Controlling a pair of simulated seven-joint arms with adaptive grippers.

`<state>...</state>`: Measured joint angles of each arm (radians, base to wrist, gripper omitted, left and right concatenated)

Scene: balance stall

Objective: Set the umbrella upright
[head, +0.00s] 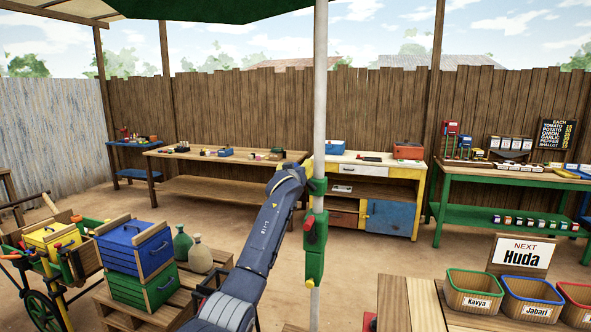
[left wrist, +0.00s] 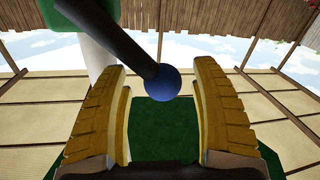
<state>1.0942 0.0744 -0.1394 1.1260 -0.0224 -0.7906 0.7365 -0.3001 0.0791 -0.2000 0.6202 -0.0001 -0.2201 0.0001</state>
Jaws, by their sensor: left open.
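The umbrella has a green canopy (head: 220,10) at the top of the head view and a white pole (head: 320,90) that stands vertical. The canopy's tilt is hard to tell, as most of it is cut off. Green and red fittings (head: 315,240) sit on the pole. My left gripper (head: 309,168) is beside the pole, above the red fitting. In the left wrist view its yellow fingers are open, with a blue ball knob (left wrist: 162,84) on a dark rod (left wrist: 120,42) between their tips. The fingers appear apart from the knob. My right gripper is not in view.
A yellow and white cabinet (head: 362,160) stands behind the pole. Bins (head: 475,293) and a name sign (head: 521,255) are at front right.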

